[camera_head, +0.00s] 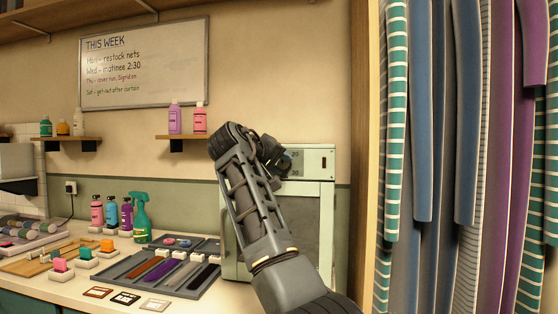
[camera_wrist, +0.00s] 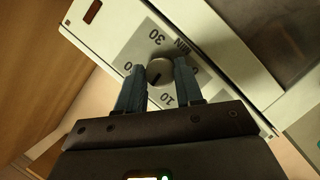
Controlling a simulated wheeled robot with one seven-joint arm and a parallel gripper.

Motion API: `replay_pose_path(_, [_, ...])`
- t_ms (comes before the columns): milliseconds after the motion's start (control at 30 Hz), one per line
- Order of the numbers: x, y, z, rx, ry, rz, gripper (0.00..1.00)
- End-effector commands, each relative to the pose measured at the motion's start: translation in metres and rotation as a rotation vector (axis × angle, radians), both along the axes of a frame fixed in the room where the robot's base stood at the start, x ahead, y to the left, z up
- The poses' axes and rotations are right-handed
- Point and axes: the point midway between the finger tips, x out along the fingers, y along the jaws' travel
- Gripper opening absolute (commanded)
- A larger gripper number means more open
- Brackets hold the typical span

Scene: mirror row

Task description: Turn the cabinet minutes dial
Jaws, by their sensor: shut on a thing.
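The cabinet minutes dial (camera_wrist: 158,72) is a round grey knob with a dark pointer mark, on a pale panel with printed numbers and "MIN". My gripper (camera_wrist: 159,75) has its two blue-grey fingers on either side of the dial and is shut on it. The dial is hidden there behind my gripper.
Striped and plain cloths (camera_head: 425,110) hang at the right beside a wooden post (camera_head: 362,150). A dark tray (camera_head: 160,272) with coloured strips lies on the counter left of the cabinet. A green spray bottle (camera_head: 141,218) and several other bottles stand behind it. A shelf (camera_head: 180,137) is above.

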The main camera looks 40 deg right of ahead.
Motion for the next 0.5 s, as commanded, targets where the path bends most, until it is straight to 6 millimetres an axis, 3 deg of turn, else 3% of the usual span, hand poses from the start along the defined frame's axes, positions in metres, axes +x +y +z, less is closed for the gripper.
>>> replay_pose_path(500, [-0.0029,-0.0029,-0.0013,0.306,-0.381,-0.004,0.06])
